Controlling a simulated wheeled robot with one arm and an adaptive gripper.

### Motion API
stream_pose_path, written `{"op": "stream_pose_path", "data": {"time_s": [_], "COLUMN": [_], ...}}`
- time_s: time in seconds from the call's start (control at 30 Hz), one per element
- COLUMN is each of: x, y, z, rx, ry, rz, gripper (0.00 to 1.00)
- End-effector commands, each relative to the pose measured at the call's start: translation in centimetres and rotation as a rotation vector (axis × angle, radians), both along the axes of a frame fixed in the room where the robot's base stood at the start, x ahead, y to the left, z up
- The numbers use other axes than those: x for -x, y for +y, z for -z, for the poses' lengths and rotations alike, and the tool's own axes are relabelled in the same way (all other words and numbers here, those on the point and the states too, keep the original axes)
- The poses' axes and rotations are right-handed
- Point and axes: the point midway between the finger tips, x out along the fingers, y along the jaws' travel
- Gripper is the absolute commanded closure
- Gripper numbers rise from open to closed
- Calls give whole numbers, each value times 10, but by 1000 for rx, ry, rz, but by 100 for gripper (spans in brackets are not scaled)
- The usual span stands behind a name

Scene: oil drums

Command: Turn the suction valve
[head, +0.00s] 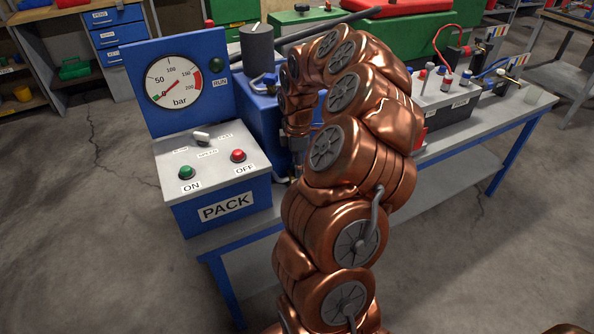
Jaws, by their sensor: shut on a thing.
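A small blue handle-like part on a pale fitting (268,80) shows on the blue tank (258,120), left of my arm. I cannot tell whether it is the suction valve, as no label for it is readable. My copper arm rises in front of the tank and bends over it, hiding much of the tank's right side.
The pack control box (215,180) has a green ON button (186,172), a red OFF button (238,155) and a selector switch (201,135). The gauge (172,82) stands behind it. A grey cylinder (257,45) tops the tank. Wired equipment (445,95) occupies the bench's right side.

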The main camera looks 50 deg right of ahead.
Motion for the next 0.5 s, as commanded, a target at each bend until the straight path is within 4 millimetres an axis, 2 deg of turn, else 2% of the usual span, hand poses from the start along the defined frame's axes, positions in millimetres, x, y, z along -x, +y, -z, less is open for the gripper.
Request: {"op": "stream_pose_path", "data": {"time_s": [0.1, 0.3, 0.33, 0.37, 0.5], "x": [-1, -1, -1, -1, -1], "y": [-1, 0, 0, 0, 0], "z": [0, -1, -1, -1, -1], "rx": [2, 0, 0, 0, 0], "ry": [-4, -4, -4, -4, -5], "rz": [58, 64, 63, 63, 61], "gripper": [73, 73, 55, 58, 58]}}
